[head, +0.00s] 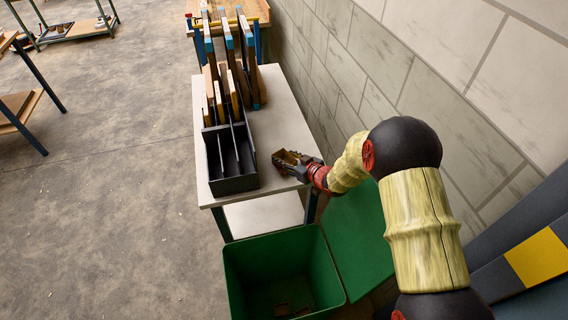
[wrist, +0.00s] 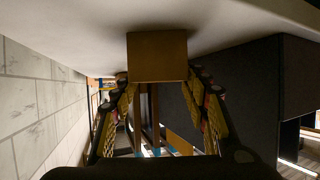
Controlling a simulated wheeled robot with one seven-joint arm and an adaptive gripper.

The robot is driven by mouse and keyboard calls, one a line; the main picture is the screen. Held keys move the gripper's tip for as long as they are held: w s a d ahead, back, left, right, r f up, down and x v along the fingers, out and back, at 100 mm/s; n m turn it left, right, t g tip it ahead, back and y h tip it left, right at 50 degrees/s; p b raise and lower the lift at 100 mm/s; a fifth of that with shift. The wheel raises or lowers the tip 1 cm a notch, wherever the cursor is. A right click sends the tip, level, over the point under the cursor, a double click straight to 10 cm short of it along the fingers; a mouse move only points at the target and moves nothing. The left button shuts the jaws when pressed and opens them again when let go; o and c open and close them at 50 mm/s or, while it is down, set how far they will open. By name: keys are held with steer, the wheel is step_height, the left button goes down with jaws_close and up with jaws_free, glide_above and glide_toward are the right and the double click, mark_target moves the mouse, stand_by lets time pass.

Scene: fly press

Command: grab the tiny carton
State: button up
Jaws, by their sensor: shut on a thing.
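The tiny carton (wrist: 158,57) is a small brown box, held between the two fingers of my gripper (wrist: 160,85) in the wrist view. In the head view my gripper (head: 291,164) is at the right side of the small table, beside the black slotted rack. The carton (head: 285,157) shows there as a small brown shape at the fingertips. The gripper is shut on it. I cannot tell whether the carton touches the tabletop.
The light tabletop (head: 283,112) carries a black slotted rack (head: 233,184) just left of my gripper, with several upright boards (head: 230,62) behind. A green bin (head: 233,262) stands in front of the table. A block wall (head: 435,82) runs along the right.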

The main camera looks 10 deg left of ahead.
steer(key=shift+c, duration=1)
